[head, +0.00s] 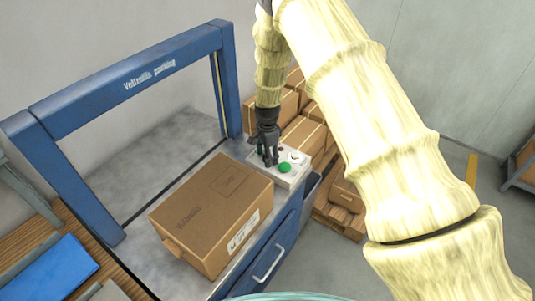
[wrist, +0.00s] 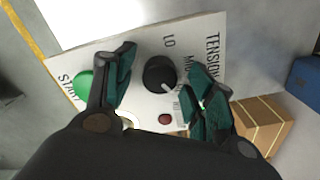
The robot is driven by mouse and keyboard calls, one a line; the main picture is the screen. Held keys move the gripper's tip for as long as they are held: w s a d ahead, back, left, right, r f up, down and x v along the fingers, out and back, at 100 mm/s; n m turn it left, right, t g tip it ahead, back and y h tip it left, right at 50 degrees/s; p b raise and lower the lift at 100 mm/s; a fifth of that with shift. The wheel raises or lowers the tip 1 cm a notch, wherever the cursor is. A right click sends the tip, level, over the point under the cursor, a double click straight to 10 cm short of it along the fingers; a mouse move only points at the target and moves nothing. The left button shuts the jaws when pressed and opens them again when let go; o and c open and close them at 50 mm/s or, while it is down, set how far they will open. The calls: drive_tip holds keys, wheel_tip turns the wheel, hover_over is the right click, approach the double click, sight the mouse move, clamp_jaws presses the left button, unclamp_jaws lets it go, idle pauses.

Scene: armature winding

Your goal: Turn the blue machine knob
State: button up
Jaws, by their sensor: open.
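The blue machine (head: 275,245) has a white control panel (head: 300,172) at the right end of its bench. In the wrist view the panel (wrist: 140,45) carries a round black knob (wrist: 160,72) with a white pointer line, beside TENSION and LO lettering. The knob is not clearly visible in the head view, where my gripper covers part of the panel. My gripper (head: 268,158) is over the panel, pointing down. In the wrist view my gripper (wrist: 161,68) is open, with dark green finger pads on either side of the knob, and gaps show between them and the knob.
A green START button (wrist: 84,84) and a small red button (wrist: 165,118) are close to the fingers. A cardboard box (head: 212,218) lies on the bench left of the panel. The blue arch (head: 125,75) rises behind it. Stacked boxes (head: 305,130) stand beyond the panel.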

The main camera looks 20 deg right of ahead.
drive_tip(key=c, duration=0.9)
drive_tip(key=shift+c, duration=0.2)
